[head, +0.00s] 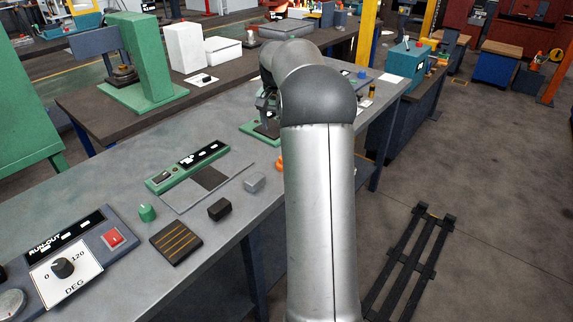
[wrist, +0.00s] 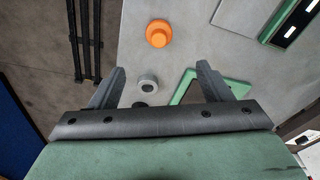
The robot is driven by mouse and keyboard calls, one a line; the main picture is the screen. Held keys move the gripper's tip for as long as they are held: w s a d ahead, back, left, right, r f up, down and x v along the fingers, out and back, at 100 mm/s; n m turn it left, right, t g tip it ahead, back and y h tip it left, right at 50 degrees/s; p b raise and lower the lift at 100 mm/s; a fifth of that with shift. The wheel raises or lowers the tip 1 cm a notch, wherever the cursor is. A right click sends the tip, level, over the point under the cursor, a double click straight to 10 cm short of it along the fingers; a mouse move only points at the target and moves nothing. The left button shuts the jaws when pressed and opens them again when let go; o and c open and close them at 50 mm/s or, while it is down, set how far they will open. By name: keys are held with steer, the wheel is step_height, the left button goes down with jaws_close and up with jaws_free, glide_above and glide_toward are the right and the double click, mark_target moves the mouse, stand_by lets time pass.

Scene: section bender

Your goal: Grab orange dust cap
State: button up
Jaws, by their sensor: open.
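The orange dust cap (wrist: 158,33) stands on the grey bench top in the wrist view, a round stepped piece, near the bench edge. In the head view only a sliver of the orange cap (head: 280,163) shows at the left side of my arm, which hides the rest. My gripper (wrist: 160,75) is open in the wrist view, its two dark fingers spread wide with nothing held between them. The cap lies beyond the fingertips, apart from them. In the head view my arm mostly hides the gripper.
A grey ring-shaped part (wrist: 147,84) sits on the bench between the fingers, beside a green-edged plate (wrist: 183,91). A grey block (head: 254,182), a black block (head: 219,209) and a green knob (head: 147,212) stand on the bench. The bench edge drops to the floor.

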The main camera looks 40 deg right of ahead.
steer(key=f, duration=0.6)
steer(key=d+f, duration=0.1)
steer(key=f, duration=0.2)
steer(key=shift+w, duration=0.35)
steer(key=shift+w+d+f+p, duration=0.1)
steer(key=shift+d+f+p, duration=0.15)
steer(key=shift+f, duration=0.6)
steer(key=shift+w+d+f+p, duration=0.1)
steer(key=shift+f+p, duration=0.2)
steer(key=shift+f, duration=0.6)
steer(key=shift+d+f+p, duration=0.2)
steer(key=shift+f+p, duration=0.05)
steer(key=shift+f, duration=0.6)
steer(key=c, duration=1.1)
